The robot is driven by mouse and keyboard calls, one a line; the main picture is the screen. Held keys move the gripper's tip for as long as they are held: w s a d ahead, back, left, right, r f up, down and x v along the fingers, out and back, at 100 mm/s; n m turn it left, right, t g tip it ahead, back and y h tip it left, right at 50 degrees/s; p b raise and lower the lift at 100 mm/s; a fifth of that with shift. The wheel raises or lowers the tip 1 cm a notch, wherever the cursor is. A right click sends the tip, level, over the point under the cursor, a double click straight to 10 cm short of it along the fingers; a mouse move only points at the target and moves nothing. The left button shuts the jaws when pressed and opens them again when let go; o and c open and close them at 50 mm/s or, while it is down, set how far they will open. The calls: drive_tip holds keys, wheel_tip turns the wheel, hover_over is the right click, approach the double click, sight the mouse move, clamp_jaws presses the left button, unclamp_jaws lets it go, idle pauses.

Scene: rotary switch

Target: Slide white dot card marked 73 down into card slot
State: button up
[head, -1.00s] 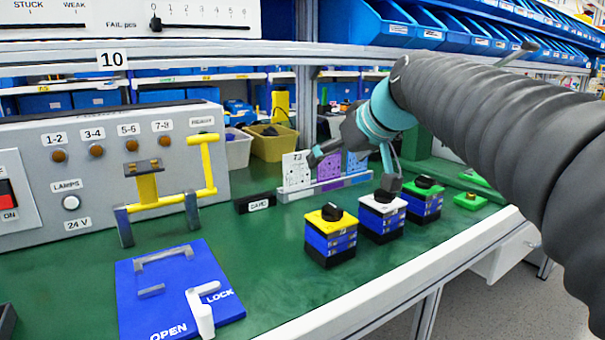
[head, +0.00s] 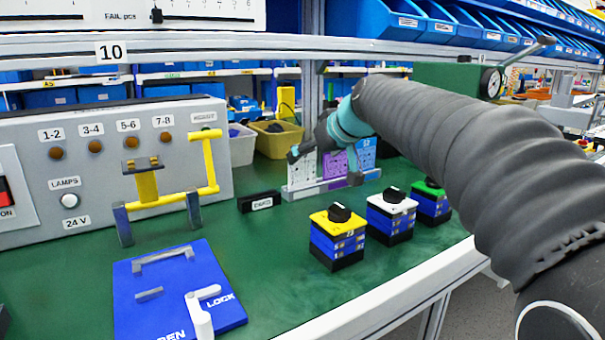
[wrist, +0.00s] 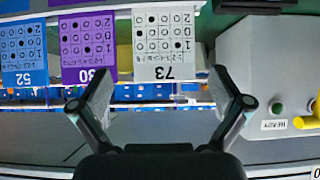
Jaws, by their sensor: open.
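The white dot card marked 73 (head: 302,170) stands upright at the left end of a low grey rack (head: 330,186), partly hidden by my gripper in the head view. In the wrist view the same card (wrist: 163,45) appears upside down, ahead of my fingers. My gripper (head: 324,166) is open in front of the rack. In the wrist view its fingers (wrist: 160,100) are spread apart with nothing between them. A low black block (head: 260,202) with a label that seems to read CARDS sits left of the rack; I cannot tell whether it has the slot.
A purple card (wrist: 88,48) and a blue card (wrist: 24,55) stand beside the white one. Yellow (head: 338,235), white (head: 391,215) and green (head: 432,200) rotary switch blocks stand in front. A grey panel (head: 100,185) and a blue latch plate (head: 165,300) are at left.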

sight(303, 161)
drive_tip(key=x, duration=0.4)
drive_tip(key=shift+w+a+f, duration=0.15)
drive_tip(key=shift+a+f, duration=0.05)
drive_tip(key=shift+a, duration=0.2)
drive_tip(key=c, duration=1)
